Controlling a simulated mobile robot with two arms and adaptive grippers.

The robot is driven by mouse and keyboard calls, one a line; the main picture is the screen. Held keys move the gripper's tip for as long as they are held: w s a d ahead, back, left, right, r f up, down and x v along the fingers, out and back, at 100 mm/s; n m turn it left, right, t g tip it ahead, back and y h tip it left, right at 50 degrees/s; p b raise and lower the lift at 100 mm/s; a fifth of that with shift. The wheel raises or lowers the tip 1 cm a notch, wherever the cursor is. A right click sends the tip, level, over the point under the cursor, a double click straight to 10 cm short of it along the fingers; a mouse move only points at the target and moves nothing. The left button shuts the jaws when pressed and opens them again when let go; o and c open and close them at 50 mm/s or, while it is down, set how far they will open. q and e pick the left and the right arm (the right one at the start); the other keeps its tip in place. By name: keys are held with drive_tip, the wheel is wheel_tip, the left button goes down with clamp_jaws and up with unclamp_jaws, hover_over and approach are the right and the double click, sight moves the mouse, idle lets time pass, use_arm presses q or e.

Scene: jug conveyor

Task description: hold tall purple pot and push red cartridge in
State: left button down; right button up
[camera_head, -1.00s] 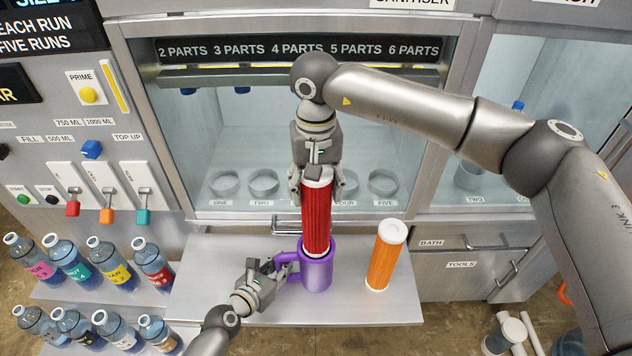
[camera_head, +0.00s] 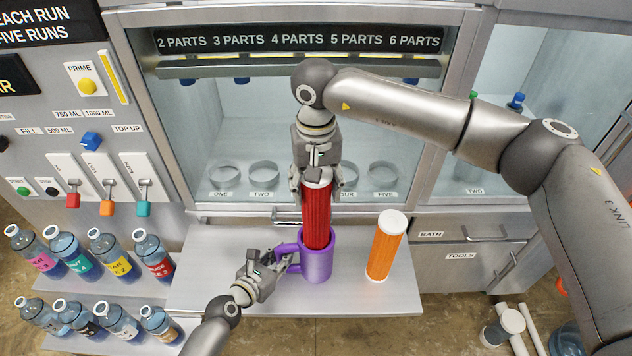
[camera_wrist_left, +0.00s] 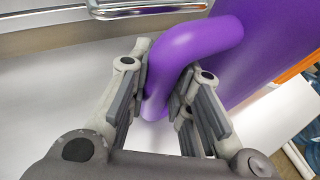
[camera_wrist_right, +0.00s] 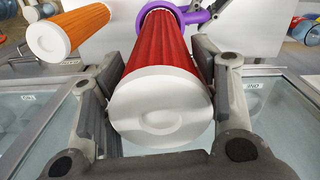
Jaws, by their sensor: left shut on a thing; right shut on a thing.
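The tall purple pot (camera_head: 317,262) stands upright on the grey shelf, its handle to the left. My left gripper (camera_head: 284,262) is shut on that handle; the left wrist view shows the handle (camera_wrist_left: 190,55) between its fingers. The red cartridge (camera_head: 317,215) stands upright with its lower end inside the pot's mouth and most of its length above the rim. My right gripper (camera_head: 318,185) is shut around the cartridge's top; the right wrist view shows its white cap (camera_wrist_right: 160,112) between the fingers. The cartridge's lower end is hidden in the pot.
An orange cartridge (camera_head: 386,246) with a white cap stands on the shelf (camera_head: 215,290) to the right of the pot. Several labelled bottles (camera_head: 110,255) stand at the left. A glass-fronted cabinet (camera_head: 235,135) with ring holders is behind.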

sight(315, 220)
use_arm(q)
drive_tip(key=shift+s+d+f, duration=0.15)
drive_tip(key=shift+s+f, duration=0.1)
drive_tip(key=shift+f, duration=0.05)
use_arm(e)
drive_tip(key=shift+a+f, duration=0.1)
drive_tip(key=shift+f, duration=5.4)
drive_tip(key=o, duration=1.4)
drive_tip(key=shift+o, duration=0.4)
wheel_tip(315, 220, up, 12)
drive_tip(key=shift+s, duration=0.1)
use_arm(q)
drive_tip(key=c, duration=1.2)
unclamp_jaws()
drive_tip(key=shift+w+r, duration=0.15)
drive_tip(key=shift+w, duration=0.1)
drive_tip(key=shift+c, duration=0.2)
drive_tip(key=shift+s, duration=0.1)
